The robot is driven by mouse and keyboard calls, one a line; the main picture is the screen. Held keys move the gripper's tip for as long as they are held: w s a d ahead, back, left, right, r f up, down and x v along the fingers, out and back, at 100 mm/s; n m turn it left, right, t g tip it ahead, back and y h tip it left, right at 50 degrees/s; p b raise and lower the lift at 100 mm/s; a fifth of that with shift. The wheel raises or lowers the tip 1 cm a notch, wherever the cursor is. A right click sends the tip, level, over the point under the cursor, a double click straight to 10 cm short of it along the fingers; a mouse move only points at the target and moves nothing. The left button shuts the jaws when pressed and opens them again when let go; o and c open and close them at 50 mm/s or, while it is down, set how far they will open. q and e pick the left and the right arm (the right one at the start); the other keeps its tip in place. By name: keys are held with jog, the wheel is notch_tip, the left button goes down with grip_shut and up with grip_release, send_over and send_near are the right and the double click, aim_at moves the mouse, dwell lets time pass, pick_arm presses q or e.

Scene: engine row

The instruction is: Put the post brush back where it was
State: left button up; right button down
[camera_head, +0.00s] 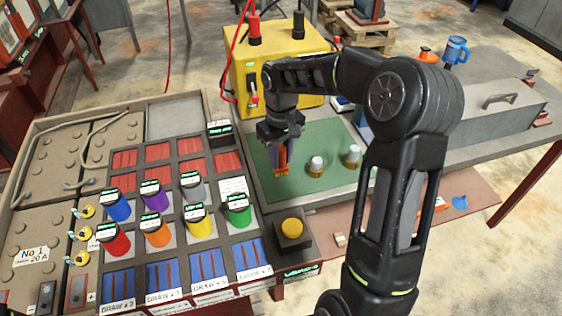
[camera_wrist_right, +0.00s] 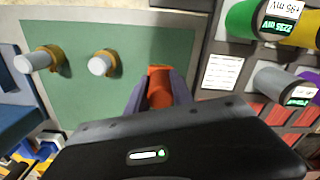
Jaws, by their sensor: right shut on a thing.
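My right gripper (camera_head: 282,150) is shut on an orange thing, the post brush (camera_head: 282,170), over the left part of the green mat (camera_head: 305,182). In the right wrist view the brush (camera_wrist_right: 159,88) stands between the two grey-purple fingers (camera_wrist_right: 160,100), and its lower part is hidden. I cannot tell whether it touches the mat. Two pale-capped posts with brass collars (camera_head: 316,165) stand on the mat to the right of the brush, apart from it. They also show in the right wrist view (camera_wrist_right: 103,64). My left gripper is not in view.
A panel of coloured cylinders (camera_head: 157,233) and red and blue slots lies left of the mat. A yellow box with terminals (camera_head: 270,55) stands behind. A yellow button (camera_head: 292,228) sits in front. A blue mug (camera_head: 455,50) and a grey lidded case (camera_head: 495,110) are at right.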

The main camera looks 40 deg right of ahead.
jog(key=shift+f, duration=1.2)
jog(key=shift+f, duration=0.1)
jog(key=c, duration=1.1)
grip_release()
notch_tip(320, 180, up, 12)
jog(key=shift+r+b, duration=0.15)
jog(key=shift+b, duration=0.25)
